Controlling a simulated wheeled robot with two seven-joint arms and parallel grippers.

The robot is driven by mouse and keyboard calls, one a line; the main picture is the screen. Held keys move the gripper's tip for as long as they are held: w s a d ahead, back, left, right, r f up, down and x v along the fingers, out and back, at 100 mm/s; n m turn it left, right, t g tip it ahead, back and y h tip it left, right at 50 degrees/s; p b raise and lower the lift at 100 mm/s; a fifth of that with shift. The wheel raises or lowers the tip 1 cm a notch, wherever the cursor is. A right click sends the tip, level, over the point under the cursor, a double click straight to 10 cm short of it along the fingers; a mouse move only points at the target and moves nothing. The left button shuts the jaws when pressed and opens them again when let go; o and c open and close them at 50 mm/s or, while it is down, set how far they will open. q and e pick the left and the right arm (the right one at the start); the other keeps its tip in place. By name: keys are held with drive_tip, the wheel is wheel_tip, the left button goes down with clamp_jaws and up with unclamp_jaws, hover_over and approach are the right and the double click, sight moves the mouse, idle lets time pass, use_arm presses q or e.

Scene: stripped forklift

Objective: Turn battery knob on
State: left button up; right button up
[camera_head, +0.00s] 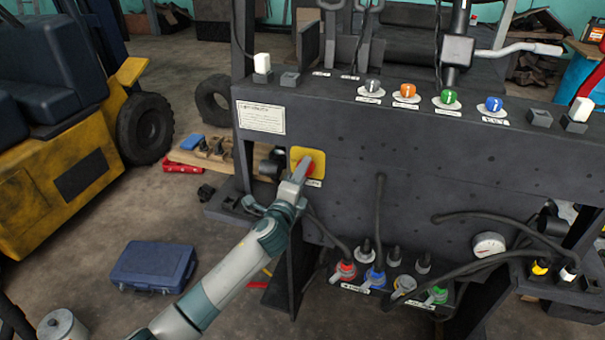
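A small white label lies just below the plate. My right gripper is not in view.
Several coloured knobs, including an orange one (407,91), line the panel's top ledge. Hoses and coloured connectors (375,277) hang below, near a gauge (488,245). A blue case (153,267) lies on the floor, and a yellow forklift (60,180) stands left.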

use_arm(q)
drive_tip(key=o, duration=1.1)
drive_tip(key=shift+c, duration=0.2)
drive_tip(key=shift+s, duration=0.1)
drive_tip(key=b+v, duration=0.4)
drive_tip(key=v, duration=1.3)
drive_tip(key=shift+f, duration=0.1)
